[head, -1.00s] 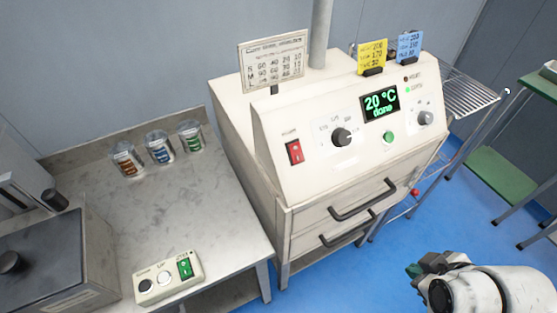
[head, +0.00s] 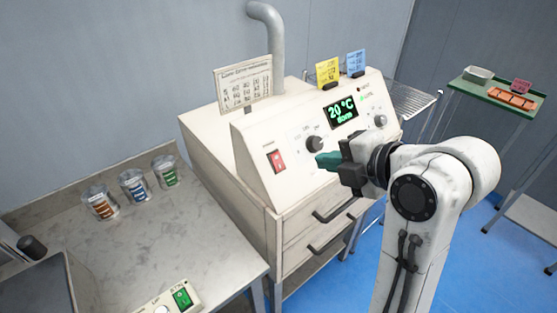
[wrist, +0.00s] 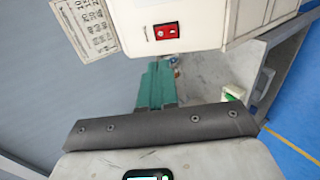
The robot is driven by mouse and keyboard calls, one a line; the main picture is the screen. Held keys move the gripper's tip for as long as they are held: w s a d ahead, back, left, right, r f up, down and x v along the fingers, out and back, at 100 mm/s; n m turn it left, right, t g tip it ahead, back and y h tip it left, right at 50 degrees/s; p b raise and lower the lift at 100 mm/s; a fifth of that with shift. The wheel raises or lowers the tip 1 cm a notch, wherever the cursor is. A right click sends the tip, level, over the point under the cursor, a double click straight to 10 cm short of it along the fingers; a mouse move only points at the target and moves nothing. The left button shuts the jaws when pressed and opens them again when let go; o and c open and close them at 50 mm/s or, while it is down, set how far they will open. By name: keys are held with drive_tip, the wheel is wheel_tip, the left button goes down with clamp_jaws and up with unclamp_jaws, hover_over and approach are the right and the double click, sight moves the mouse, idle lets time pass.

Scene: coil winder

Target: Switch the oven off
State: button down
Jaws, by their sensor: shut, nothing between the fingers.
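The oven (head: 300,200) is a cream cabinet with a sloped front panel and two drawers. Its red rocker switch (head: 276,160) sits at the left of the panel and also shows in the wrist view (wrist: 166,31). The green display (head: 341,113) reads 20 °C with a word under it like "done". A dark knob (head: 314,144) sits between switch and display. My gripper (head: 320,161) is shut and empty, its teal fingers in front of the panel, right of the switch and apart from it. It also shows in the wrist view (wrist: 157,68). My gripper hides the panel's lower right part.
A printed chart (head: 243,84), a yellow card (head: 328,73) and a blue card (head: 356,62) stand on the oven. A green-topped table (head: 480,90) stands at right.

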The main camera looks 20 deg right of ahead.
sight(277, 156)
drive_tip(key=shift+w+f, duration=0.1)
drive_tip(key=p+x, duration=0.1)
drive_tip(key=x, duration=1.2)
drive_tip(key=shift+w+a+f, duration=0.1)
drive_tip(key=shift+w+f, duration=0.1)
drive_tip(key=shift+w, duration=0.1)
drive_tip(key=shift+r+p, duration=0.1)
drive_tip(key=shift+p, duration=0.25)
drive_tip(key=shift+w+r+p, duration=0.1)
drive_tip(key=shift+w+p, duration=0.1)
drive_tip(key=shift+p, duration=0.35)
drive_tip(key=shift+a+f+g, duration=0.1)
drive_tip(key=shift+f+g, duration=0.2)
drive_tip(key=shift+r, duration=0.15)
drive_tip(key=shift+w+r+p, duration=0.15)
drive_tip(key=shift+r+p, duration=0.55)
drive_tip(key=shift+p, duration=0.1)
